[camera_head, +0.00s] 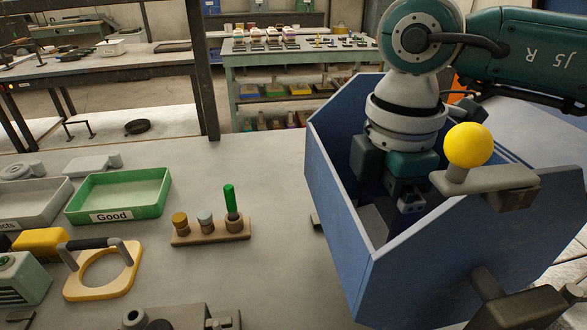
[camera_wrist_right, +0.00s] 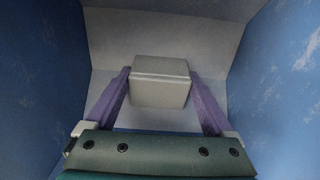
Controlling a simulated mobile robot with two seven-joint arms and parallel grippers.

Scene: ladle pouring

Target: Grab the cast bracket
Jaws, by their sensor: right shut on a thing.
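In the head view my right arm reaches down into a large blue bin (camera_head: 335,205), and its gripper (camera_head: 410,200) is inside, with its fingertips hidden. In the right wrist view the two purple fingers of my right gripper (camera_wrist_right: 161,80) are on either side of a grey block-like part (camera_wrist_right: 160,92), which I take for the cast bracket. The gripper is shut on it. Only its boxy end shows, and the bin's pale floor and blue walls surround it. My left gripper is in neither view.
A grey bar with a yellow ball knob (camera_head: 467,145) stands at the bin's right, close to my right arm. On the bench to the left are a green tray (camera_head: 120,190) labelled Good, a small wooden stand (camera_head: 210,233) and a yellow ring-shaped gauge (camera_head: 103,275).

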